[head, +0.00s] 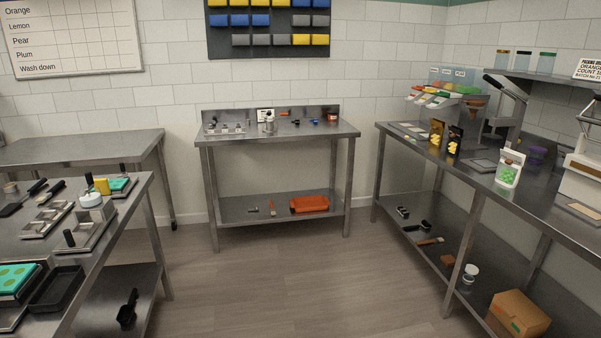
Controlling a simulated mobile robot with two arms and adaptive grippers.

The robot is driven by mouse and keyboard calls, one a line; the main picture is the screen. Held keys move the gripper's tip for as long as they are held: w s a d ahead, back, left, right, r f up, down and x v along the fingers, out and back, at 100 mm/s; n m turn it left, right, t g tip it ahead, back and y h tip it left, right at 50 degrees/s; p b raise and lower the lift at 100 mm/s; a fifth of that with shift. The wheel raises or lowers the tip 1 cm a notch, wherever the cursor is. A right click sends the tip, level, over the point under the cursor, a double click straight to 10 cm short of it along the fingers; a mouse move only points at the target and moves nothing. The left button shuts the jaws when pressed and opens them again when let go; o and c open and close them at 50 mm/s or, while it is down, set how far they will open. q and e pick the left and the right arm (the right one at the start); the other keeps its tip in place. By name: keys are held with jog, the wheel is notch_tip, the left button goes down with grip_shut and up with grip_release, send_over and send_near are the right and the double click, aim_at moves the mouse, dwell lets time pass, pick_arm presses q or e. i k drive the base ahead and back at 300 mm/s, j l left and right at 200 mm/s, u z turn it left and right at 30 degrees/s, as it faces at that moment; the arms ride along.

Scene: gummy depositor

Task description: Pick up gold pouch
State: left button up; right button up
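A gold pouch (436,132) stands upright on the right steel table, towards its far end. It has a pale yellow patch on its front. A black pouch (454,141) with a similar yellow patch stands close beside it on the right. A white pouch (508,170) with a green patch stands nearer on the same table. Neither of my grippers shows in the head view, so their state cannot be seen.
The right table (480,178) also holds a scoop rack (435,98) and machines. A back table (275,131) carries small tools. A left table (98,238) holds moulds and trays. The floor (290,280) between the tables is clear. A cardboard box (518,313) sits on the right lower shelf.

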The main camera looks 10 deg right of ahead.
aim_at(434, 138)
jog(key=i+l+z, duration=0.2)
jog(key=i, duration=0.5)
jog(key=i+j+z, duration=0.2)
jog(key=i, duration=0.45)
jog(key=i+z, duration=0.2)
jog(key=i, duration=0.5)
